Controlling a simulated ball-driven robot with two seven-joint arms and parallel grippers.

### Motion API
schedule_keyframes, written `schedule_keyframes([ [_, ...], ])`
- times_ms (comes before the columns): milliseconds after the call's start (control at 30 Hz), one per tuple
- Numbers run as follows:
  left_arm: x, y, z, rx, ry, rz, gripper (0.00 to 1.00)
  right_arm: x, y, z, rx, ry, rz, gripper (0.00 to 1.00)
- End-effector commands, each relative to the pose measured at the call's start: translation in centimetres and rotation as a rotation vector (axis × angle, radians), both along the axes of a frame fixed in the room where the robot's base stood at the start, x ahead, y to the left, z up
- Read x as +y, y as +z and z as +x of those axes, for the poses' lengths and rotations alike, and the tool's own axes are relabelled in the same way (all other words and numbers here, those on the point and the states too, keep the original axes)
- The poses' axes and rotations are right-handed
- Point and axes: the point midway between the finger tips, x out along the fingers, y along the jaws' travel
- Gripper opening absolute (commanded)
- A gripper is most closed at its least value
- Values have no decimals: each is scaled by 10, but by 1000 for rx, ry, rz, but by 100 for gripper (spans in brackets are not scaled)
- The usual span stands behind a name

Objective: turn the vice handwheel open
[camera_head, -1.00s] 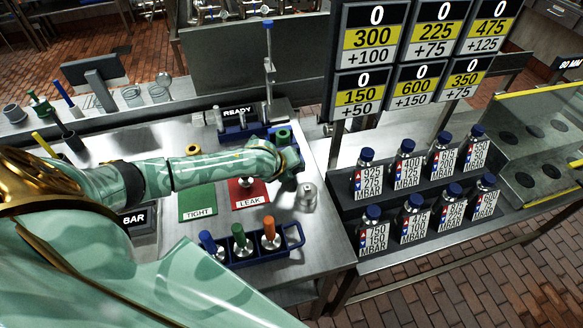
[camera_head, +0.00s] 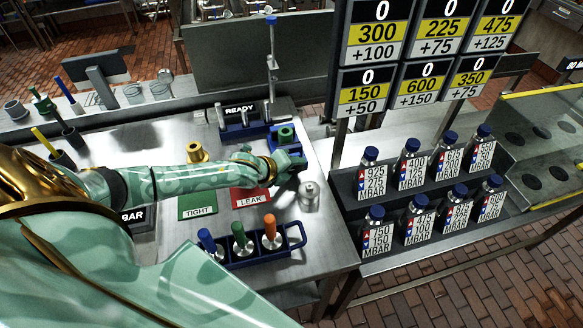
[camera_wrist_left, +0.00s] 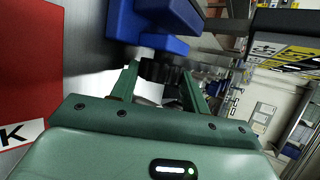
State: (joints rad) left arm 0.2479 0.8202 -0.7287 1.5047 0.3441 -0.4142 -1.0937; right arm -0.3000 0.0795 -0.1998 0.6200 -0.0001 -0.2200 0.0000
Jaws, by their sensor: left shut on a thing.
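The blue vice (camera_head: 291,147) stands at the right end of the steel bench, with a green ring-topped part (camera_head: 286,134) in it. In the left wrist view the vice shows as blue blocks (camera_wrist_left: 160,20) at the top. Its dark, ribbed handwheel (camera_wrist_left: 165,71) lies just below the blue blocks, between the fingers. My left gripper (camera_head: 297,167) is at the near side of the vice, and in the left wrist view its fingers (camera_wrist_left: 160,88) are shut on the handwheel. In the head view my gripper hides the handwheel. My right gripper is not in view.
A steel cylinder (camera_head: 309,194) stands close to my left gripper. A blue rack (camera_head: 258,259) with blue, green and orange handles stands nearer. The green TIGHT mat (camera_head: 198,208) and red LEAK mat (camera_head: 247,207) lie under my arm. Bottles (camera_head: 412,168) stand on the right.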

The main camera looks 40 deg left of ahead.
Motion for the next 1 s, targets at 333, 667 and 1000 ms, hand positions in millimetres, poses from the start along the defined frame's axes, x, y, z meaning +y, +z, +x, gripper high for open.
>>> schedule_keyframes([
  [333, 0, -2, -1, 5, 0, 1, 68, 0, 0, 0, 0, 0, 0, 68],
  [667, -2, 4, 1, 128, 1, 107, 68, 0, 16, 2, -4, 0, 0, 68],
  [1000, -7, 4, 7, 414, -2, 350, 68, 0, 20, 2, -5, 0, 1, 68],
])
